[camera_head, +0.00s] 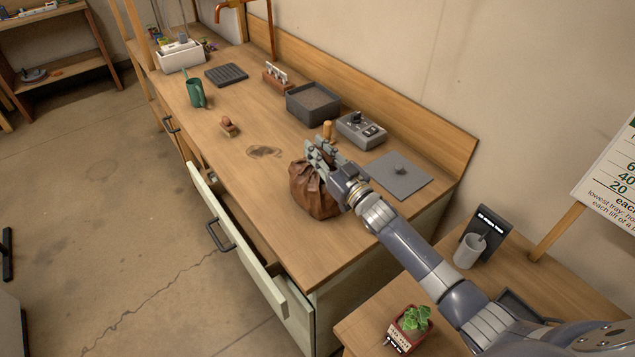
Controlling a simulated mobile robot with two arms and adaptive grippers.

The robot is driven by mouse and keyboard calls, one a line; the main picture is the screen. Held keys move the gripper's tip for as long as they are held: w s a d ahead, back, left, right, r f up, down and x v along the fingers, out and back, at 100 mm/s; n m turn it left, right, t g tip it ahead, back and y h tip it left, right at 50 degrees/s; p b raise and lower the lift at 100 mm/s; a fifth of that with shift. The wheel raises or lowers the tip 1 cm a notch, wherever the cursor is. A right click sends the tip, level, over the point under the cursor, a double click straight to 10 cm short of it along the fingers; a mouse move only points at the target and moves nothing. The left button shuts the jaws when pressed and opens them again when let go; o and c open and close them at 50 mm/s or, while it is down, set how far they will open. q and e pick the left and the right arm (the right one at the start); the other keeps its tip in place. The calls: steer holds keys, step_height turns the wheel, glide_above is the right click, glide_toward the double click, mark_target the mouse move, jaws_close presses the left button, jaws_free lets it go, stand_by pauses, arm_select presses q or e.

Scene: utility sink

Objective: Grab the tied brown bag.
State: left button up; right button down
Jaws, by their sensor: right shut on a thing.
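The tied brown bag (311,194) stands on the wooden worktop (222,146), near its front right end. My right gripper (318,157) is at the bag's gathered top, with its fingers shut on it. My right arm reaches in from the lower right and hides part of the bag's right side. I cannot tell whether the bag's base touches the worktop or is slightly lifted. My left gripper is not in view.
An open drawer (243,249) juts out below the worktop's front edge. Behind the bag are a grey control box (361,130), a dark tray (312,103) and a grey plate (401,177). A green watering can (195,92) stands farther left. A potted plant (411,323) sits lower right.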

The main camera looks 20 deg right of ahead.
steer(key=shift+r, duration=0.3)
steer(key=shift+w, duration=0.1)
